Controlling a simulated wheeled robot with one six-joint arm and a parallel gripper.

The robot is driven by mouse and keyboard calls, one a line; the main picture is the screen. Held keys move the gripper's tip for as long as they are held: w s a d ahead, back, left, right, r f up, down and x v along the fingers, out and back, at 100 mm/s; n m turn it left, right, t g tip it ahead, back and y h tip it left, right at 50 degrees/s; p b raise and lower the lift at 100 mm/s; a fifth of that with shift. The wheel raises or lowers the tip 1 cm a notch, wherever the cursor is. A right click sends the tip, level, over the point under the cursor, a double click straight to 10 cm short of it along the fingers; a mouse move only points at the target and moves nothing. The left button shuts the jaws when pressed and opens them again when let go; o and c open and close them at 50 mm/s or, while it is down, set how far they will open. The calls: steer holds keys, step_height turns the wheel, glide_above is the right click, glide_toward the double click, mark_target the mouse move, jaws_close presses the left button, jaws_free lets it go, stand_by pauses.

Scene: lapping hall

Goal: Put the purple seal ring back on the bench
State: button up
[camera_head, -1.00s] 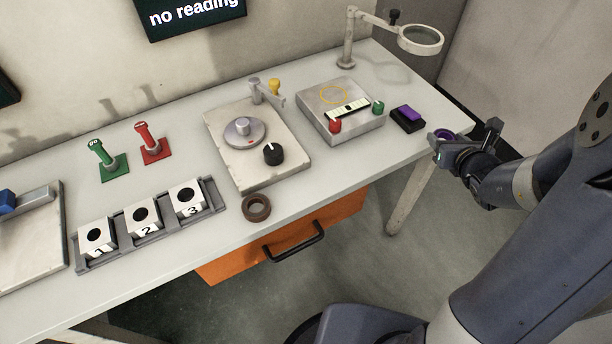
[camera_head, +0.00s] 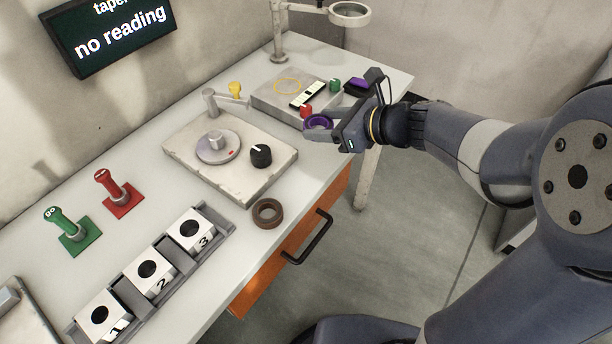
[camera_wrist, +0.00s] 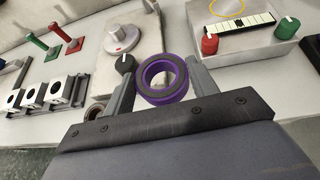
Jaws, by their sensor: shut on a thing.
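The purple seal ring (camera_head: 318,122) is held between the fingers of my gripper (camera_head: 327,126) near the bench's front edge, in front of the metal box with the gauge strip. In the wrist view the ring (camera_wrist: 163,80) shows whole between the two fingers of my gripper (camera_wrist: 160,85), its open hole facing the camera. The gripper is shut on it. The bench (camera_head: 150,140) is a long light-grey top. Whether the ring touches the bench top cannot be told, but it looks held above it.
A brown ring (camera_head: 267,213) lies near the front edge. A lapping plate unit (camera_head: 180,165) with a black knob stands left of the gripper. The metal box (camera_head: 265,100) has red and green knobs. A numbered block rack (camera_head: 212,243), stamps and a magnifier (camera_head: 349,14) also stand there.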

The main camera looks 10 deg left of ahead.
steer(key=shift+n+g, duration=0.8)
steer(key=shift+g, duration=0.1)
steer(key=s+f, duration=0.1)
steer(key=f, duration=0.1)
steer(key=s+a+f+b, duration=0.1)
steer(key=f, duration=0.1)
steer(key=a+f+b, duration=0.1)
steer(key=f, duration=0.1)
steer(key=shift+s, duration=0.4)
steer(key=shift+f+b, duration=0.65)
steer(key=shift+f, duration=1.35)
steer(key=shift+f, duration=0.25)
steer(key=o, duration=1.1)
steer(key=shift+r, duration=0.2)
